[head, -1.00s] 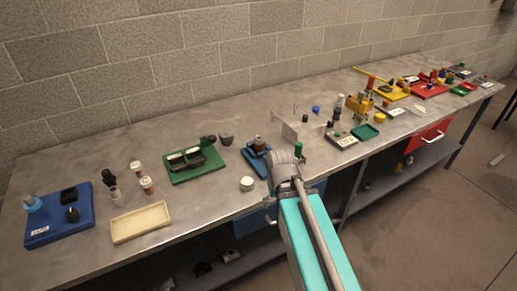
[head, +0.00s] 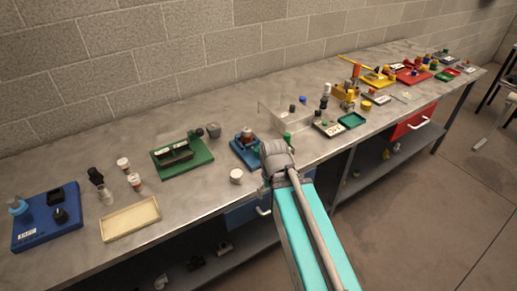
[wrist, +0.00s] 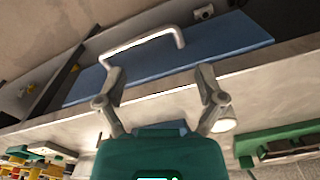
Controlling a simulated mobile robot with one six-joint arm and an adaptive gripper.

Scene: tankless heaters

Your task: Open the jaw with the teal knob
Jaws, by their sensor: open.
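A pale blue-teal knob (head: 18,206) stands on a blue base (head: 45,232) at the far left of the bench in the head view. A green base (head: 196,163) carries a dark jaw-like block (head: 176,153); I cannot tell for sure which device is the jaw with the teal knob. Part of a green base with a device also shows at the right edge of the wrist view (wrist: 245,148). My gripper (wrist: 161,72) is open and empty, its fingers spread before the bench edge and a blue drawer. In the head view my arm hides it.
The blue drawer front (wrist: 215,43) has a white bar handle (wrist: 145,42) close beyond my fingers. A cream tray (head: 130,219), a white round jar (head: 236,176) and a small blue device (head: 240,155) stand on the bench. Several crowded items fill its right side.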

